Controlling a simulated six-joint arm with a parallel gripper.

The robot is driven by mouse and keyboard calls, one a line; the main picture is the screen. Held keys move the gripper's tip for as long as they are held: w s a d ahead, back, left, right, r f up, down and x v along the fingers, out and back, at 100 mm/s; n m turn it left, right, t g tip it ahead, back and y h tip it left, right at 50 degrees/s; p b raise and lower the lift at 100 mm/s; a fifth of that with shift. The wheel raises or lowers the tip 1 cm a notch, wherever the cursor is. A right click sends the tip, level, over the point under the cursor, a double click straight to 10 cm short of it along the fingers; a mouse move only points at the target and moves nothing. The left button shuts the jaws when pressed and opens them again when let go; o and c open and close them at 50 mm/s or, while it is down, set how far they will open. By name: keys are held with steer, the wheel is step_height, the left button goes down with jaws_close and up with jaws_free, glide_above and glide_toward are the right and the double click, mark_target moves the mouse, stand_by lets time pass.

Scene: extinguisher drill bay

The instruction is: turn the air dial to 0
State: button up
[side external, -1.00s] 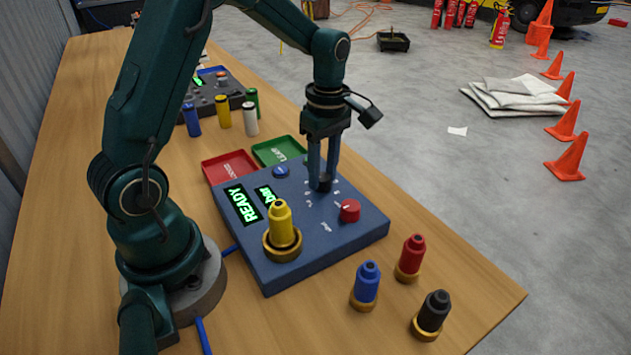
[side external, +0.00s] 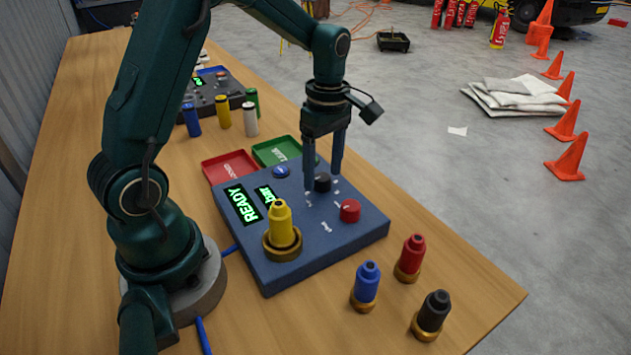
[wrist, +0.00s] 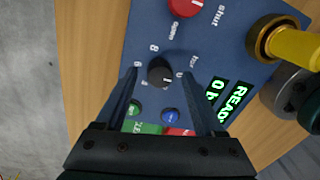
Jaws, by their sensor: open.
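The black air dial (side external: 322,182) stands on the blue panel (side external: 345,238), and it shows near the middle of the wrist view (wrist: 160,72). A light mark on its top points toward the lower right in the wrist view, but the exact number it meets is too small to read surely. My gripper (wrist: 160,70) is open, with one finger on each side of the dial and gaps between. In the side view the fingers straddle the dial. The small display (wrist: 215,88) seems to start with 0; the larger display (side external: 242,204) reads READY.
A red knob (side external: 350,210) sits close to the dial. A yellow fitting (side external: 281,226) stands on the panel. Red (side external: 230,166) and green (side external: 275,151) trays lie behind it. Blue, red and black fittings stand in front on the table.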

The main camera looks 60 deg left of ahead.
mark_target(325, 176)
steer(key=shift+w+r, duration=0.1)
steer(key=shift+r, duration=2.2)
steer(key=shift+d+r, duration=0.1)
steer(key=shift+r, duration=0.05)
steer(key=s+d+r+m+t, duration=0.4)
steer(key=s+d+r+m, duration=0.15)
steer(key=r, duration=0.25)
steer(key=s+m, duration=0.2)
steer(key=m, duration=0.2)
steer(key=s+d+f+m+t, duration=0.1)
steer(key=s+m, duration=0.2)
steer(key=m, duration=0.1)
steer(key=s+d+f+m+t, duration=0.1)
steer(key=s+m, duration=0.1)
steer(key=m, duration=0.3)
steer(key=shift+s+d+f, duration=0.2)
steer(key=shift+s+d, duration=0.05)
steer(key=shift+s, duration=0.15)
steer(key=shift+f+m, duration=0.25)
steer(key=shift+m, duration=0.2)
steer(key=shift+w+r+m, duration=0.1)
steer(key=shift+m, duration=0.4)
